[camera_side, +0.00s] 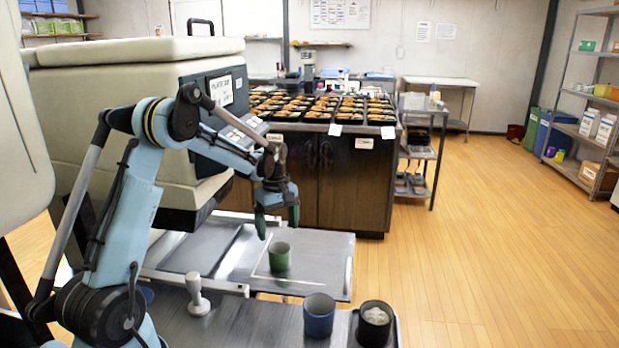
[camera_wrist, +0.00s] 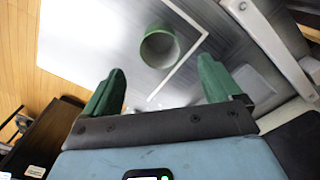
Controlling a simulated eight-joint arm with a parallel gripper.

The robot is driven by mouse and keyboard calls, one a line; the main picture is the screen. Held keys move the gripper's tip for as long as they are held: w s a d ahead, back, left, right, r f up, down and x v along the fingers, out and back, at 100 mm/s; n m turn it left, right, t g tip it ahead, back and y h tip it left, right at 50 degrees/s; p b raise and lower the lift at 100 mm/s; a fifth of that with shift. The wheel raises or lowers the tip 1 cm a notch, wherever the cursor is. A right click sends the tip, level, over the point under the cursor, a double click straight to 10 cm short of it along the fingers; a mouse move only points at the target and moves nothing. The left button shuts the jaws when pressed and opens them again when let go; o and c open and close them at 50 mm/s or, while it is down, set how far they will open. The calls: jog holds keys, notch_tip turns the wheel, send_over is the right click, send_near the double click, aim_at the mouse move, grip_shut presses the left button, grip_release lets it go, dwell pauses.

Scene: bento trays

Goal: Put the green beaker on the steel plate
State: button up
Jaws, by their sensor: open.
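The green beaker (camera_side: 279,257) stands upright on the grey steel plate (camera_side: 325,262), inside a thin white outline. In the wrist view the beaker (camera_wrist: 160,47) is seen from above, with its open mouth visible and nothing clear inside. The plate (camera_wrist: 85,40) fills much of that view around it. My gripper (camera_side: 277,222) has its green fingers spread and pointing down, above the beaker and apart from it. In the wrist view the fingers of my gripper (camera_wrist: 160,85) are wide apart with nothing between them, and the beaker lies beyond their tips.
A blue cup (camera_side: 319,315) and a dark cup with pale contents (camera_side: 375,325) stand on the nearer surface. A white knobbed handle (camera_side: 198,296) is at the left. A counter with food trays (camera_side: 318,108) is behind. The plate right of the beaker is clear.

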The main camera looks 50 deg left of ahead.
jog(key=s+d+r+m+t+y, duration=0.1)
jog(key=s+d+r+m+t, duration=0.2)
jog(key=d+r+m, duration=0.75)
jog(key=s+d+m+t+h, duration=0.1)
jog(key=s+d+m+t, duration=0.3)
jog(key=d, duration=1)
jog(key=s+m, duration=0.3)
jog(key=shift+s+d, duration=0.2)
jog(key=shift+d, duration=0.1)
